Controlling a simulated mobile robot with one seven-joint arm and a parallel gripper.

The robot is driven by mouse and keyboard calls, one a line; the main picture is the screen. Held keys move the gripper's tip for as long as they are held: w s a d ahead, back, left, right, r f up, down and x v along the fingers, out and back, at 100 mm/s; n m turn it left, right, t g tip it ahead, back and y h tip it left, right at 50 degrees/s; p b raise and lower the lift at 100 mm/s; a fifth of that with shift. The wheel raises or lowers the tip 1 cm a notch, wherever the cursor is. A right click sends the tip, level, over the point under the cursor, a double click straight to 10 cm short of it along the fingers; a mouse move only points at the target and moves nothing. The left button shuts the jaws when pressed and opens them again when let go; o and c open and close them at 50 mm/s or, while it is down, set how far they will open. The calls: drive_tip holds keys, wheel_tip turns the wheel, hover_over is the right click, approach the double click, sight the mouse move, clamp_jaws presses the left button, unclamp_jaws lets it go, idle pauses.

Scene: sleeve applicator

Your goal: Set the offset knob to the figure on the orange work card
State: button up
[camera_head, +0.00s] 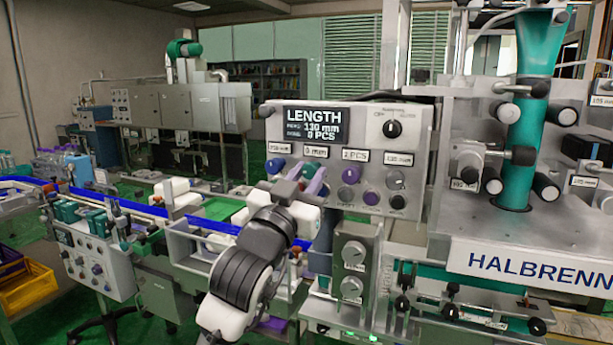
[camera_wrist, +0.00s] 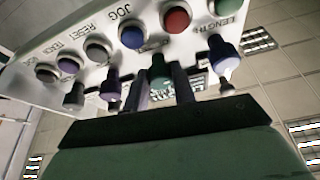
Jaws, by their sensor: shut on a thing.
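In the wrist view the fingers (camera_wrist: 160,90) close on a green knob (camera_wrist: 158,72). A blue knob (camera_wrist: 222,55) is to its right and a purple knob (camera_wrist: 110,85) to its left. The display (camera_head: 312,124) reads LENGTH, 130 mm, 0 PCS. A label (camera_head: 315,151) near the gripper reads "0 mm". I cannot read the name of the held knob. I see no orange work card.
A purple knob (camera_head: 351,174) is right of my gripper. A box with two dials (camera_head: 353,253) stands below. A teal column (camera_head: 525,150) is at right.

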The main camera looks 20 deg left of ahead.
drive_tip(key=n+y+p, duration=0.1)
drive_tip(key=n, duration=0.1)
drive_tip(key=n+y+p, duration=0.1)
drive_tip(key=n, duration=0.1)
drive_tip(key=shift+d+r+n, duration=0.1)
drive_tip(key=shift+d+n, duration=0.1)
drive_tip(key=shift+n, duration=0.1)
drive_tip(key=n+y+p, duration=0.1)
drive_tip(key=n, duration=0.1)
drive_tip(key=n+y+p, duration=0.2)
drive_tip(key=n, duration=0.1)
drive_tip(key=shift+d+r+g, duration=0.1)
drive_tip(key=shift+d+g, duration=0.05)
drive_tip(key=shift+g, duration=0.15)
drive_tip(key=n+y+p, duration=0.1)
drive_tip(key=n+p, duration=0.1)
drive_tip(key=n+g+y+p, duration=0.1)
drive_tip(key=n+p, duration=0.1)
drive_tip(key=n, duration=0.1)
drive_tip(key=shift+n+p, duration=0.3)
drive_tip(key=shift+n+g+y+p, duration=0.3)
drive_tip(key=shift+n+g+p, duration=0.3)
drive_tip(key=shift+n, duration=0.8)
drive_tip(key=o, duration=1)
drive_tip(key=shift+s, duration=0.1)
